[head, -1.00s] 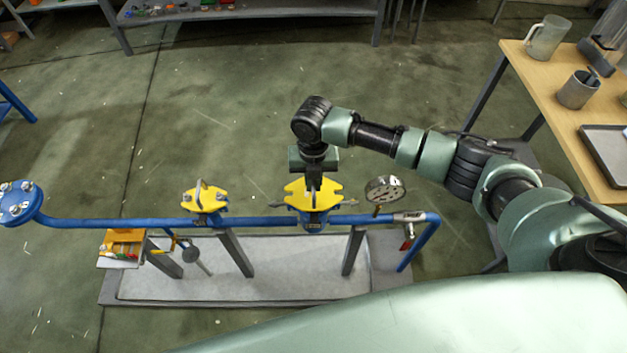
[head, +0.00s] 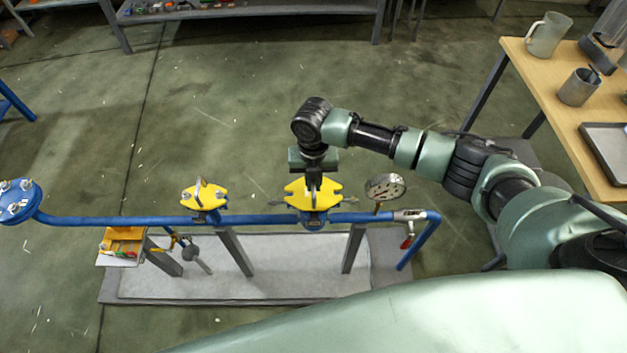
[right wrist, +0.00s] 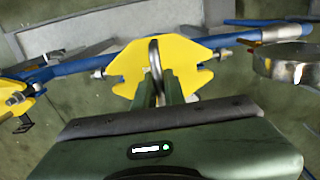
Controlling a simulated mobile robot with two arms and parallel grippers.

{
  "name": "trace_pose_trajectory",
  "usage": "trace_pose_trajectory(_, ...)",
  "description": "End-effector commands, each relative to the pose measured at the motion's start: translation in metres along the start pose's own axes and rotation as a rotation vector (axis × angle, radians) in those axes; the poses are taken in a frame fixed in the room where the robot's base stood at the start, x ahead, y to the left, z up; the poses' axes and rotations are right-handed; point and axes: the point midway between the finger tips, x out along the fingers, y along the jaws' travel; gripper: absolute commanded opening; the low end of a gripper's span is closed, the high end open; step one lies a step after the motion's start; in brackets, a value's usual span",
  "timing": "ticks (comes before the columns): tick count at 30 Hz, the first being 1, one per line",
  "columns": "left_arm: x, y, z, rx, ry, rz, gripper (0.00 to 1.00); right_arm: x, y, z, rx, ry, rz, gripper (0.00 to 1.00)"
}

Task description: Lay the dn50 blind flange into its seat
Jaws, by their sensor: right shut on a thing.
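A yellow blind flange plate (head: 296,194) with a loop handle is above the blue pipe fitting (head: 314,224) at the middle of the line. My right gripper (head: 313,186) is over it, with its fingers pointing down. In the right wrist view my right gripper (right wrist: 164,90) is shut on the handle (right wrist: 155,58) of the yellow flange (right wrist: 130,66). The plate hides the seat below, so I cannot tell whether it touches or hovers. My left gripper is not in view.
A smaller yellow plate (head: 204,196) with a handle is on the pipe to the left. A pressure gauge (head: 385,187) stands close on the right. The blue pipe (head: 120,222) runs left to an end flange (head: 16,202). A wooden table (head: 560,110) is at the right.

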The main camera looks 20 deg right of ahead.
Motion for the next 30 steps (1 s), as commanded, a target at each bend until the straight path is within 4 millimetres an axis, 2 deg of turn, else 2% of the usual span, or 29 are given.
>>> trace_pose_trajectory(7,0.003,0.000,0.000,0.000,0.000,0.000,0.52,0.004,0.001,0.001,0.000,-0.003,0.003,0.00)
trace_pose_trajectory(8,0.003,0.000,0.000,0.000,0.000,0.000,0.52,0.003,0.001,0.001,0.000,-0.003,0.004,0.16)
trace_pose_trajectory(10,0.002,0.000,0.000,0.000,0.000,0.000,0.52,0.003,0.001,0.001,-0.001,-0.003,0.003,0.36)
trace_pose_trajectory(21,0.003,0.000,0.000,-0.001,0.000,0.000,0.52,0.004,0.000,-0.001,-0.001,0.001,-0.001,0.36)
trace_pose_trajectory(26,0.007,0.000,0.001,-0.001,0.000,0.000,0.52,-0.017,0.001,0.001,-0.001,-0.003,0.004,0.36)
trace_pose_trajectory(30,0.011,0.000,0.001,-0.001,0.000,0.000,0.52,-0.042,0.001,0.001,-0.002,-0.004,0.004,0.36)
